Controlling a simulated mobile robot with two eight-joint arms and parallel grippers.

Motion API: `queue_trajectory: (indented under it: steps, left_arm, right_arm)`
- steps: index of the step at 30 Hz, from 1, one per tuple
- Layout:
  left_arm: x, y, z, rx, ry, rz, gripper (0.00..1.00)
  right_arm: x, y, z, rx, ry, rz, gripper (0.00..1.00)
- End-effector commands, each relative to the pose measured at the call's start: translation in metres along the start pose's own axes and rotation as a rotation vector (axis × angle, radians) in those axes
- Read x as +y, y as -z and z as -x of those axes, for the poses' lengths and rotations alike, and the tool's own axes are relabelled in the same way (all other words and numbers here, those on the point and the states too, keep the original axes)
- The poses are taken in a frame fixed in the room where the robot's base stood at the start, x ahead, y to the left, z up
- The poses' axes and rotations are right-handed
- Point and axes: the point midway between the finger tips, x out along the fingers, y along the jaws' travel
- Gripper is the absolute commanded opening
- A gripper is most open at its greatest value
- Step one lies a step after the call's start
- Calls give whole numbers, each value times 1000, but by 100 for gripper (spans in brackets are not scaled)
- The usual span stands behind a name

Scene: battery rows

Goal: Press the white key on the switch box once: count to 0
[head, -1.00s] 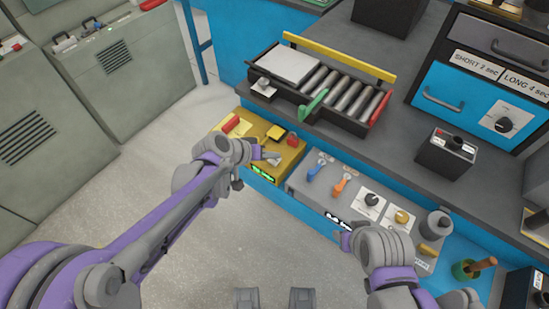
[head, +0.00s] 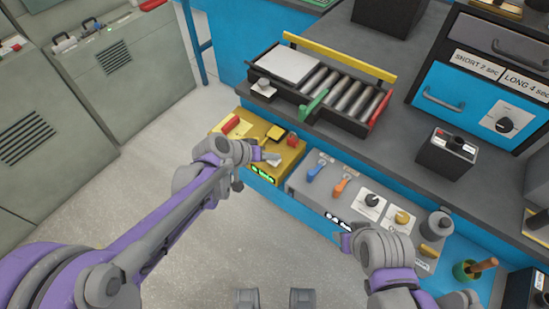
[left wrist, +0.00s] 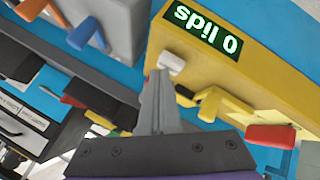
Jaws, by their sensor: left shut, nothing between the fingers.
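The yellow switch box (head: 290,157) stands on the low blue ledge. The white key (left wrist: 171,62) sticks out of the box's face near the display. My left gripper (head: 271,157) is shut and empty, in front of the box. In the left wrist view its fingertips (left wrist: 158,76) are right at the white key; I cannot tell whether they touch it. In the head view the gripper hides the key. My right gripper (head: 346,241) is by the grey box; its jaws are unclear.
On the yellow box are a yellow key (left wrist: 222,105) and a red key (left wrist: 270,136). A grey box (head: 325,196) with a blue lever (head: 315,172) and an orange lever (head: 341,186) stands just right. A roller tray (head: 325,95) is on the bench above.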

Motion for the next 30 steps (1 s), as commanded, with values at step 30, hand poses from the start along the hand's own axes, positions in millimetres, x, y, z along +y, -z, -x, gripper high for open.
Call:
queue_trajectory:
  steps: [30]
  left_arm:
    - [26,26,35,1,0,0,0]
  right_arm:
    - [0,21,35,13,0,0,50]
